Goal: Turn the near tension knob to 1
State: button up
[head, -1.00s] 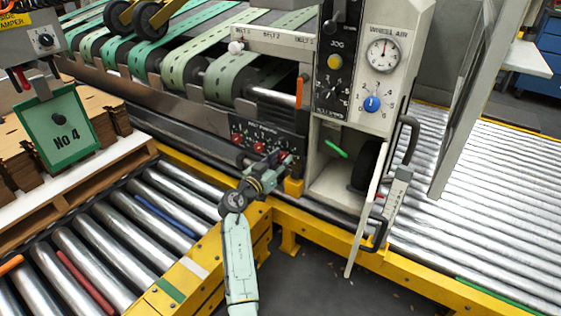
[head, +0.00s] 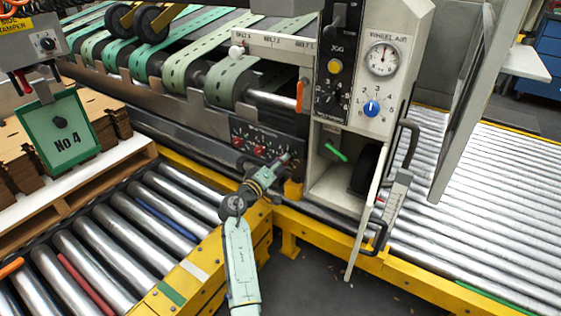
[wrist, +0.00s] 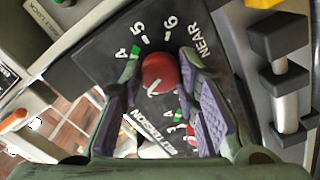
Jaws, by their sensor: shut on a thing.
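The near tension knob (wrist: 160,71) is a red round knob on a black plate marked NEAR, with 4, 5 and 6 around its upper side in the wrist view. Its white pointer line points to the lower left of the picture, away from 5 and 6. A green tick sits beside 4. The lower part of the dial is hidden by my fingers. My gripper (wrist: 160,62) is shut on this knob, a purple-padded finger on each side. In the head view my gripper (head: 284,160) reaches the right end of the black knob panel (head: 246,128) and hides the near knob.
Another red knob (wrist: 193,130) shows between the fingers, and two red knobs (head: 259,150) sit left of my gripper in the head view. Yellow-edged rollers lie below left.

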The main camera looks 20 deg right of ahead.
jog(key=n+p, duration=0.5)
jog(key=n, duration=0.5)
jog(key=shift+r+n+p, duration=0.15)
jog(key=shift+n+p, duration=1.05)
jog(key=shift+n, duration=0.6)
jog(key=o, duration=1.2)
jog(key=shift+f, duration=0.25)
jog(key=shift+c, duration=0.2)
